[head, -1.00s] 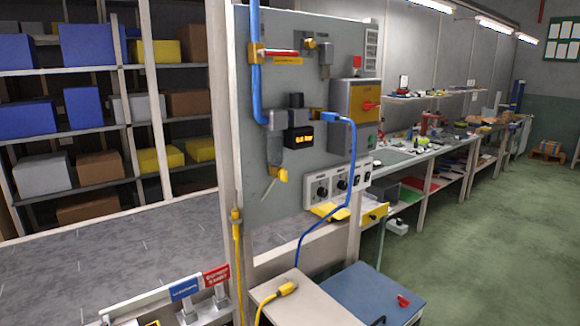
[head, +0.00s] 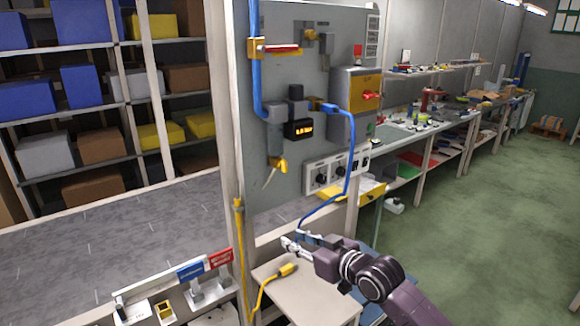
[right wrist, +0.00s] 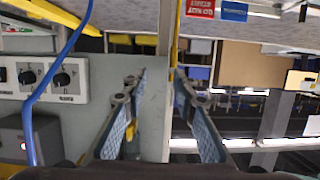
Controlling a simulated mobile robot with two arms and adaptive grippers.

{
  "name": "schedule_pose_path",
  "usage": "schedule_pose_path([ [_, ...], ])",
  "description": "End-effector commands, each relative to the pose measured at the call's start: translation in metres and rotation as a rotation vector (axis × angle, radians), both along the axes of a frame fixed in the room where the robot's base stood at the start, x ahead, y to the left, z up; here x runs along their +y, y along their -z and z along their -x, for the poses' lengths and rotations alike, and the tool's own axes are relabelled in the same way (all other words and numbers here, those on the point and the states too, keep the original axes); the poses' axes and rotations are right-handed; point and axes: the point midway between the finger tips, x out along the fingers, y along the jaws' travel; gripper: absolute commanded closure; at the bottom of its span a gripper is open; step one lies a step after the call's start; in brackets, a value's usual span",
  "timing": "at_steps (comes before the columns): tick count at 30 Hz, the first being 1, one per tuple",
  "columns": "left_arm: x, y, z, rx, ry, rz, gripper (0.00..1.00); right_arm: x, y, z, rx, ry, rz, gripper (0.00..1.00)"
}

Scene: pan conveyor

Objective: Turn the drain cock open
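The drain cock (head: 278,163) is a small yellow fitting with a pale thin piece hanging below it. It sits low on the grey panel (head: 340,30), under a grey cylinder. In the right wrist view a yellow part, seemingly the drain cock (right wrist: 131,130), shows partly behind the left-hand finger. My right gripper (head: 287,243) is below and slightly right of the drain cock, in front of the panel's foot, apart from it. In the right wrist view the right gripper (right wrist: 160,76) has its fingers spread with nothing between them. My left gripper is not in view.
A blue hose (head: 350,150) loops down the panel's right side. A knob box (head: 336,171), a yellow tray (head: 364,194) and a red-handled switch box (head: 362,100) are right of the drain cock. A yellow cable plug (head: 287,269) lies on the small table (head: 310,298).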

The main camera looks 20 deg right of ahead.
Motion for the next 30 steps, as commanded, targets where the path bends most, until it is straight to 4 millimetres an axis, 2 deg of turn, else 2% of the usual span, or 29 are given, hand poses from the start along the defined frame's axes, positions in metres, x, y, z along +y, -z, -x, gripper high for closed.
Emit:
schedule_pose_path([
  [1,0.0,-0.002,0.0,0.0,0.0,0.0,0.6,-0.012,-0.035,-0.016,-0.062,0.005,-0.014,0.74],
  [3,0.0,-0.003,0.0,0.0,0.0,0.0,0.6,-0.023,-0.072,-0.029,-0.129,0.009,-0.039,0.74],
  [6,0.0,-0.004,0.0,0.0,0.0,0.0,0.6,-0.037,-0.112,-0.041,-0.203,0.015,-0.068,0.74],
  [9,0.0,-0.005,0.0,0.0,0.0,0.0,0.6,-0.045,-0.136,-0.047,-0.245,0.019,-0.086,0.74],
  [14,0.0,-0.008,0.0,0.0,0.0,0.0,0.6,-0.047,-0.147,-0.056,-0.263,0.022,-0.098,0.74],
  [24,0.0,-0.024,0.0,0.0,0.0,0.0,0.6,-0.032,-0.148,-0.1,-0.262,0.022,-0.097,0.74],
  [30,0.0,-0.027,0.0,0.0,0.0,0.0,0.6,-0.026,-0.145,-0.117,-0.261,0.021,-0.095,0.74],
])
